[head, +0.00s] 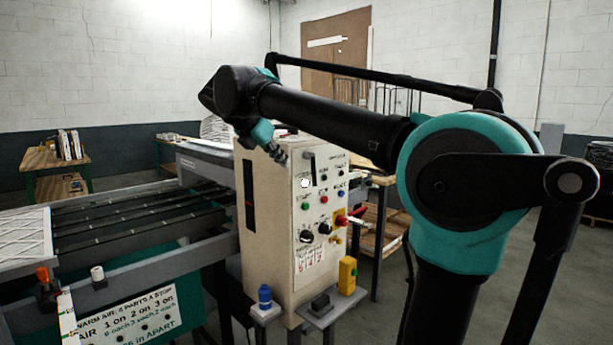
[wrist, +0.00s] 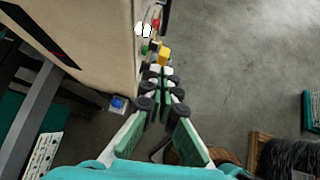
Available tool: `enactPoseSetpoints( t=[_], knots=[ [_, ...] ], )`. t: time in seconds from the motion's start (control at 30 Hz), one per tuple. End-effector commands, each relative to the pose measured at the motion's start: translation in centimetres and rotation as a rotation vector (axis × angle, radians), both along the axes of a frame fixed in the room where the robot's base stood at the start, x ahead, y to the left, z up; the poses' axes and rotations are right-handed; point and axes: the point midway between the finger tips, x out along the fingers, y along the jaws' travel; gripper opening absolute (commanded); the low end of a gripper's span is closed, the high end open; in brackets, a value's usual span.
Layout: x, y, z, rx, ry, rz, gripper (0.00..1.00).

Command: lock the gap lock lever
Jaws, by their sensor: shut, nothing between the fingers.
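My gripper (head: 278,152) is near the upper left front edge of the cream control box (head: 262,215), tilted down, its fingers together and empty. In the wrist view the fingers (wrist: 162,82) point along the panel side. No lever can be read as the gap lock lever. Lever-like parts are a black handle (head: 310,162) at the panel top, a red handle (head: 356,221) on a yellow plate at its right edge, and an orange-tipped lever (head: 42,274) on the machine rail at left. Whether the gripper touches the box cannot be told.
The panel carries a white round dial (head: 305,183), coloured buttons and black knobs. A blue button (head: 264,295), a black pedal-like block (head: 320,304) and a yellow block (head: 347,275) stand on low shelves below. The floor to the right is partly clear.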

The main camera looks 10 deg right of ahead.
Motion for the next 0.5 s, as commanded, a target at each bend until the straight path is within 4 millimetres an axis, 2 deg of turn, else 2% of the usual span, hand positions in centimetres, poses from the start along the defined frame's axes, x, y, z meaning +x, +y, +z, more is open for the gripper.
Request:
enactPoseSetpoints(
  t=[0.17, 0.5],
  knots=[
    [-0.01, 0.15, 0.45, -0.013, 0.005, 0.013, 0.00],
    [0.40, -0.28, -0.14, -0.011, 0.005, 0.010, 0.00]
  ],
)
